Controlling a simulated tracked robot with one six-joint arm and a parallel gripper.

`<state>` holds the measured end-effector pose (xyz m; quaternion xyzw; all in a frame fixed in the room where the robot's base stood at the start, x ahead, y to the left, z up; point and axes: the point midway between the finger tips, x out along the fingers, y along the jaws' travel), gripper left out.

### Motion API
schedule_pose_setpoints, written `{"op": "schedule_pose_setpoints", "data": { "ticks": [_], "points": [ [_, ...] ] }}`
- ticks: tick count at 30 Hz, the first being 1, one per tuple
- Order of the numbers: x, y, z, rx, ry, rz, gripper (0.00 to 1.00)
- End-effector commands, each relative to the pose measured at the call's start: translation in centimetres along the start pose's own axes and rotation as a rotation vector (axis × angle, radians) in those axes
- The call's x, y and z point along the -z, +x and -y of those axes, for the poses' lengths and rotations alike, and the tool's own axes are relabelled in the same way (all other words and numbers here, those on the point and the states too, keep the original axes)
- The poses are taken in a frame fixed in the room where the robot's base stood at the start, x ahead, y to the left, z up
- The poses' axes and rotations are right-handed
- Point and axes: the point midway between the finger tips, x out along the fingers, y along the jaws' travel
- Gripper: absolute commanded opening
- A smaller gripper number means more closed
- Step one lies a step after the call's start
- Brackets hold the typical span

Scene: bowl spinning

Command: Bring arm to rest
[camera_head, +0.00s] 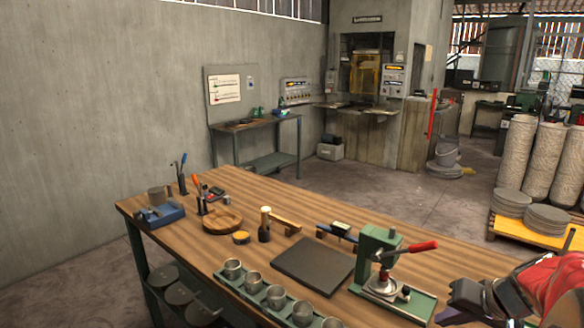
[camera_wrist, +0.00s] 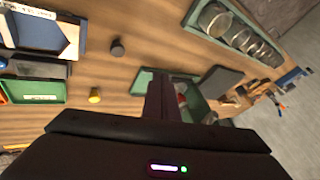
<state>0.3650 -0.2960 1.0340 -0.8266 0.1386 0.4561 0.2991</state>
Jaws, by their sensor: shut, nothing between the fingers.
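My gripper (camera_head: 452,308) is at the lower right of the head view, above the right end of the wooden workbench (camera_head: 350,215). Part of my red and black arm shows behind it. In the wrist view my gripper's dark fingers (camera_wrist: 176,84) are together and empty. They point over a green-based press, partly hidden behind them. In the head view this press (camera_head: 376,250) stands just left of my gripper, with a red-handled lever (camera_head: 422,246). I see a gap between gripper and press, but cannot tell its depth.
A green tray (camera_head: 226,280) with several metal cups lines the front bench edge. A dark square plate (camera_head: 313,260) lies mid-bench. A wooden bowl (camera_head: 222,220), hammer (camera_head: 265,225) and blue vise (camera_head: 160,212) sit further left. A pallet with rolls (camera_head: 515,155) stands at right.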

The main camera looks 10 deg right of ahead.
Motion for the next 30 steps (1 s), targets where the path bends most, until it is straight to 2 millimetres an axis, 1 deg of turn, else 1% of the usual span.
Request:
{"op": "schedule_pose_setpoints", "data": {
  "ticks": [1,6,9,15,18,24,30],
  "points": [
    [-0.5,0.0,1.6,0.002,-0.029,0.012,0.00],
    [-2.7,-0.3,6.3,-0.005,-0.115,0.057,0.00],
    [-4.2,-0.5,8.8,-0.009,-0.165,0.080,0.00],
    [-7.5,-1.3,13.0,-0.024,-0.265,0.113,0.00],
    [-9.2,-1.8,14.8,-0.032,-0.315,0.123,0.00],
    [-12.5,-2.9,17.7,-0.048,-0.412,0.132,0.00],
    [-15.7,-4.1,19.8,-0.061,-0.506,0.126,0.00]
  ]
}}
